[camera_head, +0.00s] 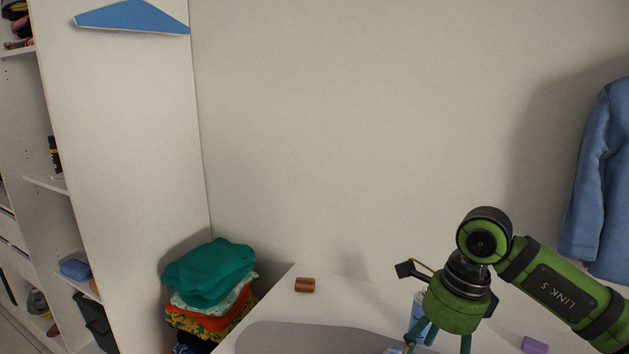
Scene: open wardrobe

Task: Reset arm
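My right arm comes in from the right, green with dark bands. Its gripper (438,340) points down over the table at the lower right. Its green finger links are spread at the base, but the fingertips are cut off by the bottom edge, so whether it is open or holding something is hidden. A light blue and white item (419,303) shows partly behind the gripper; I cannot tell whether they touch. My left arm and gripper are not in view.
A white ironing table (330,285) with a grey pad (290,338) carries a small brown cylinder (305,285) and a purple block (534,345). Folded clothes (210,273) are stacked left of it. Open wardrobe shelves (45,184) stand left; a blue garment (597,185) hangs right.

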